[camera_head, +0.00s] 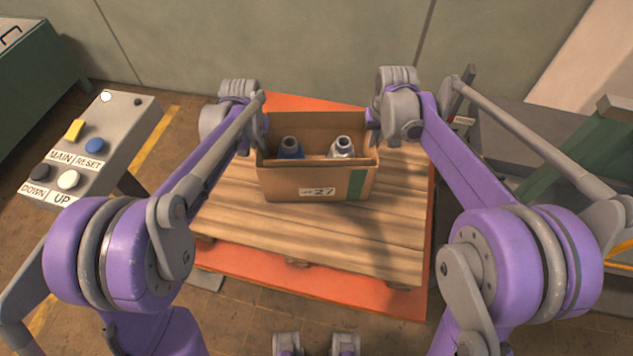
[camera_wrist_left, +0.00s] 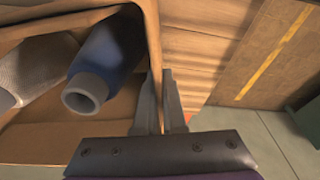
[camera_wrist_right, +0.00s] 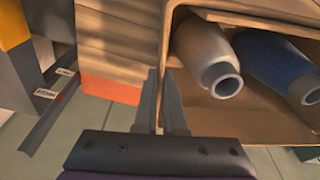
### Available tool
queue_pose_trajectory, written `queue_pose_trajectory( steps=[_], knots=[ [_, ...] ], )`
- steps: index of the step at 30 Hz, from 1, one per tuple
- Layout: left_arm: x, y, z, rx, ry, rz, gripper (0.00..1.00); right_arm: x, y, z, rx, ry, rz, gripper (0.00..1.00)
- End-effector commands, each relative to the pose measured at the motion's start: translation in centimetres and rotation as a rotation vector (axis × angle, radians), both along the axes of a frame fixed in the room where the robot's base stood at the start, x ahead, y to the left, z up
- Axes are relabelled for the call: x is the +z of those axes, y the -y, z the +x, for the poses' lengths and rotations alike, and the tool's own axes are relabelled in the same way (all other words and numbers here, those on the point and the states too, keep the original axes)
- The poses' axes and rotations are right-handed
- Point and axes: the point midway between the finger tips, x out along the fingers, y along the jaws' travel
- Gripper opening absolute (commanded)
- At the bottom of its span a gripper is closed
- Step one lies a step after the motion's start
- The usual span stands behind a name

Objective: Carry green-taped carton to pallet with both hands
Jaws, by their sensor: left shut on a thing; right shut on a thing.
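The open carton (camera_head: 290,185) has a green tape strip at its right front and a label reading 27. It is over the wooden pallet (camera_head: 320,235); whether it touches the boards I cannot tell. Inside are a blue bottle-like part (camera_head: 290,149) and a grey one (camera_head: 342,148). My left gripper (camera_wrist_left: 160,100) is shut on the carton's left wall, and my right gripper (camera_wrist_right: 172,100) is shut on its right wall. In the head view both gripper tips are largely hidden by my arms and the carton.
The pallet lies on an orange platform (camera_head: 385,298). A control box (camera_head: 85,150) with MAIN, RESET, DOWN and UP buttons stands at the left. A green cabinet (camera_head: 35,75) is at the back left. Bare pallet boards show in front of the carton.

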Motion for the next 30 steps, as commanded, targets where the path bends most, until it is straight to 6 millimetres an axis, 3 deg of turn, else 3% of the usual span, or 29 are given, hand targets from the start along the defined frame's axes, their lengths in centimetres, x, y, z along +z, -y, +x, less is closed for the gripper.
queue_pose_trajectory(
  steps=[6,9,12,26,30],
  knots=[
    [-1.0,0.0,0.1,0.0,0.001,-0.001,0.0,-1.0,0.0,0.0,0.0,0.001,0.0,0.0],
    [-1.1,0.0,0.0,0.0,0.0,-0.001,0.22,-1.1,0.0,0.0,0.0,0.0,0.0,0.22],
    [-1.1,0.0,0.0,0.0,0.0,-0.001,0.37,-1.1,0.0,0.0,0.0,0.0,0.0,0.37],
    [-1.0,0.0,0.0,0.0,0.0,0.0,0.37,-1.1,0.0,0.0,0.0,0.0,0.0,0.37],
    [-0.1,0.0,-0.2,0.0,0.0,0.0,0.37,-1.1,0.0,0.0,0.0,0.0,0.0,0.37]
  ],
)
